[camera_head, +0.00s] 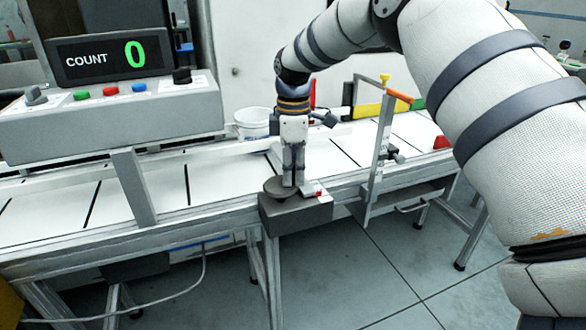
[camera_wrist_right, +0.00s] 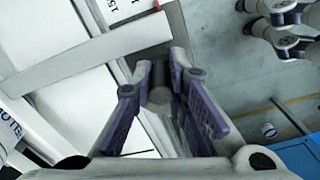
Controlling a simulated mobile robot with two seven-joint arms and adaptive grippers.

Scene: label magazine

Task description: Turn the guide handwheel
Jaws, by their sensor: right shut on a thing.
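The guide handwheel (camera_head: 277,192) is a dark round disc lying flat on a grey box (camera_head: 300,217) at the front edge of the conveyor. My right gripper (camera_head: 293,183) points straight down at it from above, its fingers closed at the wheel. In the right wrist view, my right gripper (camera_wrist_right: 161,72) has its purple-padded fingers on both sides of a dark grey upright grip (camera_wrist_right: 160,97), which looks like the wheel's handle. The fingers hide most of the wheel there. My left gripper is in neither view.
A counter box with a display (camera_head: 102,58) reading 0 stands over the conveyor (camera_head: 150,192) at left. A white bucket (camera_head: 254,122) stands behind the gripper. An upright metal bracket (camera_head: 381,140) with an orange-tipped arm stands close on the right. The floor in front is clear.

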